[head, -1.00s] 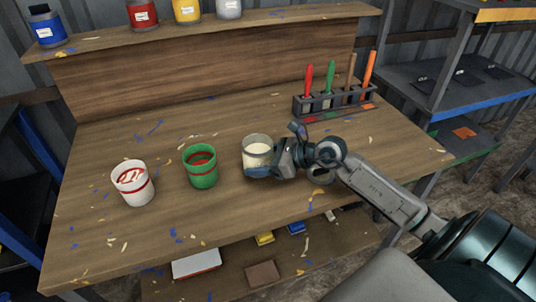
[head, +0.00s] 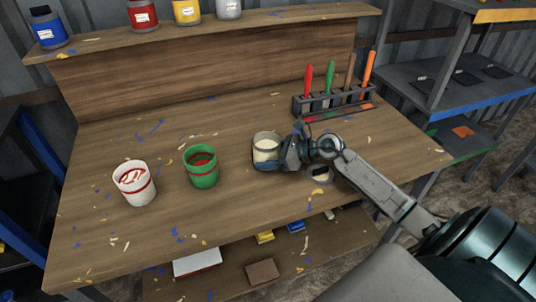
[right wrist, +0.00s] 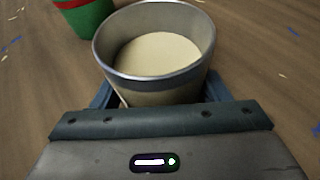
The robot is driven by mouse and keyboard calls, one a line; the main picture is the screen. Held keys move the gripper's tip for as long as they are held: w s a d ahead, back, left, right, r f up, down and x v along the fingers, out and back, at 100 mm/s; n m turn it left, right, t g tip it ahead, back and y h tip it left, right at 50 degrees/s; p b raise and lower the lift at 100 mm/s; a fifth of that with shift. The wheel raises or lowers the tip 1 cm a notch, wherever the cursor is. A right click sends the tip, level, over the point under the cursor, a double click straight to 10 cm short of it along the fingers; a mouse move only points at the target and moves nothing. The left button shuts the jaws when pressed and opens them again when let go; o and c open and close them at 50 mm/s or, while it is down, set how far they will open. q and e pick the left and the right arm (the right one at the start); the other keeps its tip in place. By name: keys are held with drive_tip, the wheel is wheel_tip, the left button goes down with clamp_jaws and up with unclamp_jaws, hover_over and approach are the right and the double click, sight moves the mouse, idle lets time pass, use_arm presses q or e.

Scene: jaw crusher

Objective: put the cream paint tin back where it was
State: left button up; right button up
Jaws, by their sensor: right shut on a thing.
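The cream paint tin (head: 266,142) is an open, pale grey tin with cream paint inside. It is upright over the wooden workbench (head: 230,230), right of the green tin. My right gripper (head: 268,164) is shut on it from the right. In the right wrist view the tin (right wrist: 155,88) sits between the fingers, which are mostly hidden behind the palm. I cannot tell whether its base touches the bench. My left gripper is not in view.
A rack (head: 335,103) with several coloured-handled tools stands behind right. A small round item (head: 321,177) lies near my forearm. Bottles line the back shelf (head: 110,38).

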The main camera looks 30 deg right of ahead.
drive_tip(key=o, duration=1.3)
drive_tip(key=shift+o, duration=0.2)
drive_tip(key=shift+r, duration=0.1)
